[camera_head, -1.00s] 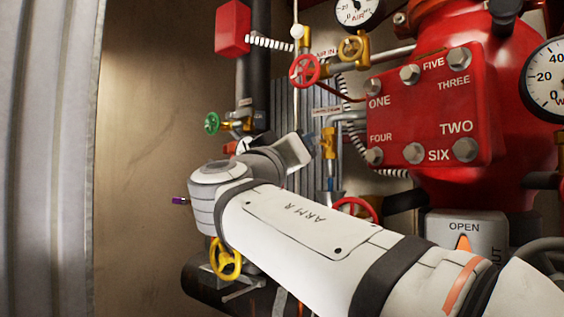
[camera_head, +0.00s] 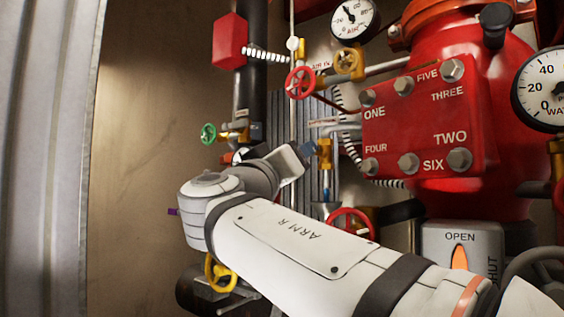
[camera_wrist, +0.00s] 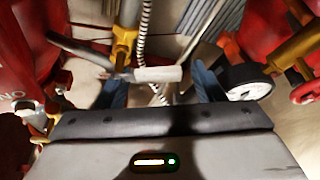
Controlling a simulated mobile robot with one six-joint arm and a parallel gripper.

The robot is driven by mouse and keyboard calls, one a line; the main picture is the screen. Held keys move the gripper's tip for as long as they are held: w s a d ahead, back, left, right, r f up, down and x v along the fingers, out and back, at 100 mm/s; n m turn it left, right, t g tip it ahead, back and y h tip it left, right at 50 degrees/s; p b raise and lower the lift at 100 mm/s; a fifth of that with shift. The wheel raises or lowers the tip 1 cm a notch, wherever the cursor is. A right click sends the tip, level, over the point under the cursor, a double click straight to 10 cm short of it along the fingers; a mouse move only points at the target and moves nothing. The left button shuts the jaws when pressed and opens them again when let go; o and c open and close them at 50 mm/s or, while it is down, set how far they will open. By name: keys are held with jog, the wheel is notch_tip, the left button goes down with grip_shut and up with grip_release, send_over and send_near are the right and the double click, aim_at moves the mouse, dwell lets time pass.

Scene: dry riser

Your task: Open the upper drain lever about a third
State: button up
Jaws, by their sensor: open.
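The upper drain valve (camera_head: 324,155) is a brass body on a thin pipe, just right of my gripper (camera_head: 305,150) in the head view. A small label above it is too blurred to read. In the wrist view, the brass valve body (camera_wrist: 124,42) stands upright at the top left of centre. A lever with a pale grey sleeve (camera_wrist: 158,74) lies across the space between my two blue fingers. My gripper (camera_wrist: 160,87) is open, with one finger on each side of the sleeve. I cannot tell whether either finger touches it. The head view hides the lever behind my wrist.
A red handwheel (camera_head: 300,82) and a brass one sit above. Another red handwheel (camera_head: 352,222) is below right. A green handwheel (camera_head: 208,133) is to the left. The red bolted plate (camera_head: 415,125) stands right. A striped hose (camera_wrist: 144,35) passes behind the lever.

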jog(key=b+v, duration=0.2)
jog(key=v, duration=0.5)
jog(key=shift+f, duration=0.1)
dwell(0.4)
